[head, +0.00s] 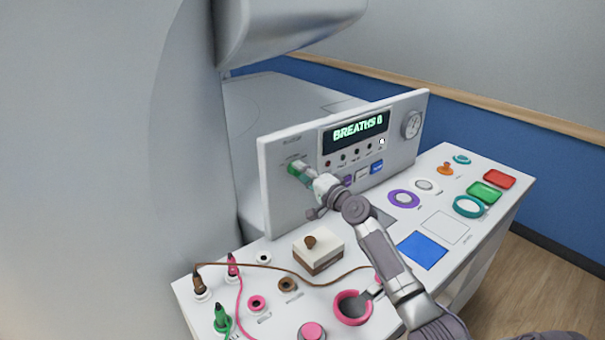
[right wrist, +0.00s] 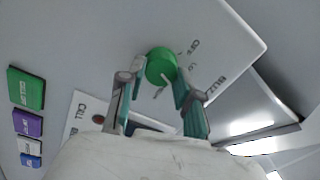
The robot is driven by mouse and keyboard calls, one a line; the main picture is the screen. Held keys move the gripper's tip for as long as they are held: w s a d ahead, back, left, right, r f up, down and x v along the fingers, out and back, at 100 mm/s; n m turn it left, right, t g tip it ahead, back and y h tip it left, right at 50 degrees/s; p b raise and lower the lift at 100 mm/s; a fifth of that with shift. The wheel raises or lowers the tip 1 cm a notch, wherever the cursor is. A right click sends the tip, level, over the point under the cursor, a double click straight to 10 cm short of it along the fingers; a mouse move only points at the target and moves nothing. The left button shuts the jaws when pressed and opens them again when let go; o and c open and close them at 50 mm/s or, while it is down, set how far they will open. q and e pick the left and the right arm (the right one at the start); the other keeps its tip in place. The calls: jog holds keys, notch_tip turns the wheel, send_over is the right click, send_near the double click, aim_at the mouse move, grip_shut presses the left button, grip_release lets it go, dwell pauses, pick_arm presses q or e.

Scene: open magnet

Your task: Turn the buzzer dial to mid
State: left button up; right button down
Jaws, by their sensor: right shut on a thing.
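The green buzzer dial (head: 291,169) sits on the left part of the upright white panel (head: 278,205). My right gripper (head: 303,173) reaches it from the front and partly hides it. In the right wrist view the round green dial (right wrist: 161,63) lies between the two fingertips (right wrist: 163,76), which are shut on its sides. Small "OFF", "LO" and "BUZZ" lettering shows beside it. A thin pale mark shows at the dial's edge; which setting it points to I cannot tell. My left gripper is in neither view.
A screen reading "BREATHS 0" (head: 357,131) and a gauge (head: 411,124) are on the same panel. The desk below holds a brown-and-white box (head: 318,262), a pink ring (head: 352,308), plugs with cables, and coloured pads. A large machine wall (head: 90,150) stands at left.

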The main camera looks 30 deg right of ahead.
jog(key=c, duration=0.8)
grip_release()
jog(key=shift+d, duration=0.1)
jog(key=shift+o, duration=0.2)
jog(key=shift+s, duration=0.1)
jog(key=s+d, duration=0.1)
jog(key=s, duration=1.1)
jog(key=shift+f, duration=0.3)
